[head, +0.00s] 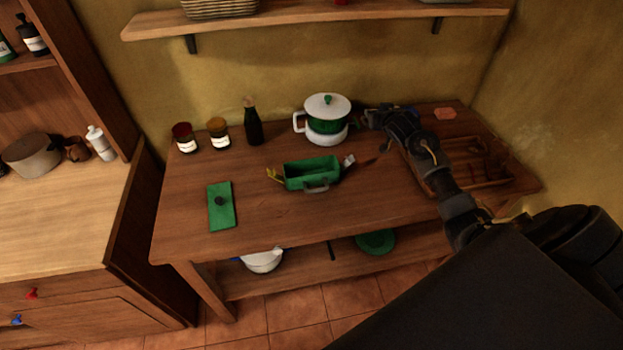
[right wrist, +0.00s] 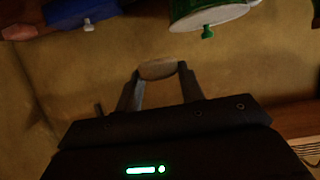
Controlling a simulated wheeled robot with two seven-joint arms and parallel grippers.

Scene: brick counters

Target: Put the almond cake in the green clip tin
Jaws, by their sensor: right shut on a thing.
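The green clip tin (head: 311,182) stands open on the middle of the wooden table, with a yellow clip on its left end, a pale one on its right and a grey handle in front. A green lid with a dark knob (head: 222,214) lies flat to its left. My right gripper (head: 368,118) is beyond the tin to the right, beside the white and green pot. In the right wrist view its fingers are shut on a small tan oval piece (right wrist: 157,69), which looks like the almond cake. I cannot make the piece out clearly in the head view. My left gripper is not in view.
The white and green lidded pot (head: 326,120) stands at the back, close to my right gripper. A dark bottle (head: 253,122) and two jars (head: 218,133) stand left of it. A wooden tray (head: 476,168) is on the right. The table's front is clear.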

